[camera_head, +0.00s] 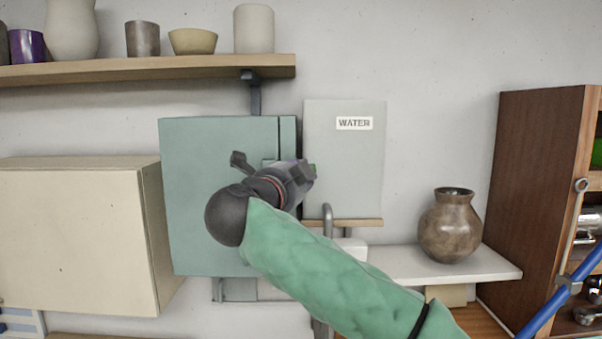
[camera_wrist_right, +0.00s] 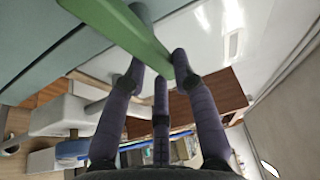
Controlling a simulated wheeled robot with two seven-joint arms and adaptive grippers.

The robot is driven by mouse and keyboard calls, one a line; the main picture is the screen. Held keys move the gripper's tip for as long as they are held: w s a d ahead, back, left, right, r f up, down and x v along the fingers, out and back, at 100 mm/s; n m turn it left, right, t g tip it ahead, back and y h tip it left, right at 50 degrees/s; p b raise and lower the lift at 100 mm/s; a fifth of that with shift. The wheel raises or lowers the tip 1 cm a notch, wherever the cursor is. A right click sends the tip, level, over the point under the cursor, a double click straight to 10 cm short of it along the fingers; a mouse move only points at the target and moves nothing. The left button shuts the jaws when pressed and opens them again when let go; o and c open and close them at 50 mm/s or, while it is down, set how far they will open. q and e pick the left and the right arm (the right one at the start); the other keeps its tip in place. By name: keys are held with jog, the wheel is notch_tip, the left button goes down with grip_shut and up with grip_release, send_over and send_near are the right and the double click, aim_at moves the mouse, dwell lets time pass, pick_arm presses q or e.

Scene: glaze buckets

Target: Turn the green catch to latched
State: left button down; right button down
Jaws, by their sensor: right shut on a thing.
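The green catch (camera_wrist_right: 128,28) is a flat green bar that runs diagonally across the top of the right wrist view. In the head view only a small green bit of it (camera_head: 313,169) shows past my fingers, near the right edge of the teal cabinet (camera_head: 200,160). My right gripper (camera_head: 303,173) is at the catch, in front of the cabinet's right edge. In the wrist view the fingers of my right gripper (camera_wrist_right: 158,66) are closed on the bar from both sides. Most of the catch is hidden in the head view. My left gripper is not in view.
A grey panel marked WATER (camera_head: 345,180) hangs close to the right of the cabinet. A cream box (camera_head: 75,235) is on the left, a shelf (camera_head: 150,68) with pots above. A brown vase (camera_head: 450,228) stands on a white ledge (camera_head: 400,265) before a wooden rack (camera_head: 535,160).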

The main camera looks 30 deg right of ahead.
jog(key=shift+f+m, duration=0.15)
jog(key=shift+m, duration=0.35)
jog(key=c, duration=1)
grip_release()
jog(key=shift+w, duration=0.15)
jog(key=shift+a, duration=0.1)
jog(key=v, duration=1.2)
